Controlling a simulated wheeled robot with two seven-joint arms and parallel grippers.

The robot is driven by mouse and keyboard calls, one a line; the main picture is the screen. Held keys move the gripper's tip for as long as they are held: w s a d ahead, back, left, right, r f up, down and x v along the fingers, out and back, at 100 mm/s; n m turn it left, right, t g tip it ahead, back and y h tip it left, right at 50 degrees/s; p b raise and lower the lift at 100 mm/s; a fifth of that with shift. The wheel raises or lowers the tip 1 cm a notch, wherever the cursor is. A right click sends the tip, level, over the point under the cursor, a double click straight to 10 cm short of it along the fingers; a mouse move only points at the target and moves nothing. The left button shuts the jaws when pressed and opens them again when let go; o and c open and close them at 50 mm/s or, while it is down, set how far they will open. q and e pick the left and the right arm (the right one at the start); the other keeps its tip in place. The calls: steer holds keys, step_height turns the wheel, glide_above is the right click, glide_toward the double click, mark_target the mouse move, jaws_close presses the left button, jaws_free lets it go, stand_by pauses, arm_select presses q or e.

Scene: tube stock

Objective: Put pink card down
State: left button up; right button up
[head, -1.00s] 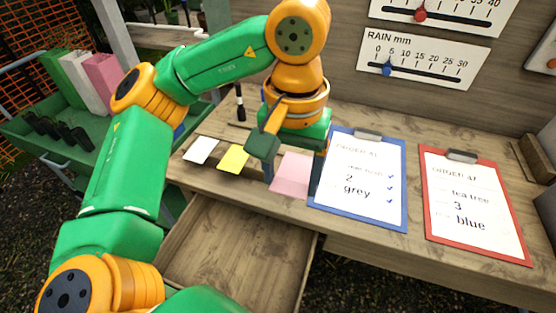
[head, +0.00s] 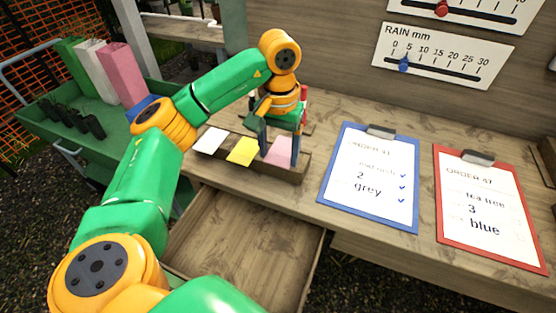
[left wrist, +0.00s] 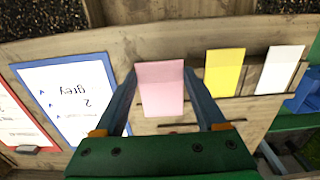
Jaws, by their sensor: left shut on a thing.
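The pink card (head: 280,149) is between the fingers of my left gripper (head: 280,160), at the right end of a low wooden rack (head: 299,176). In the left wrist view the pink card (left wrist: 160,88) shows between the two fingers, which are shut on it. A white card (head: 210,140) and a yellow card (head: 241,150) stand in the rack to its left. I cannot tell whether the pink card's lower edge touches the rack. My right gripper is not in view.
A blue clipboard (head: 370,175) and a red clipboard (head: 487,205) lie on the bench to the right. An open, empty drawer (head: 245,240) juts out below the rack. A green cart (head: 120,135) with tall coloured boxes stands at left.

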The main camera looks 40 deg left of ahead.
mark_target(278, 156)
arm_select(q)
steer(key=f, duration=0.2)
steer(key=shift+w+a+f+p, duration=0.15)
steer(key=shift+a+f+p, duration=0.15)
steer(key=shift+f+p, duration=0.05)
steer(key=shift+f, duration=0.4)
steer(key=o, duration=1.4)
steer(key=shift+f+b, duration=0.45)
steer(key=shift+b, duration=0.1)
step_height(278, 156, up, 4)
steer(key=shift+w, duration=0.1)
step_height(278, 156, up, 4)
steer(key=shift+a+f+p, duration=0.1)
steer(key=shift+p, duration=0.25)
steer(key=shift+f, duration=0.1)
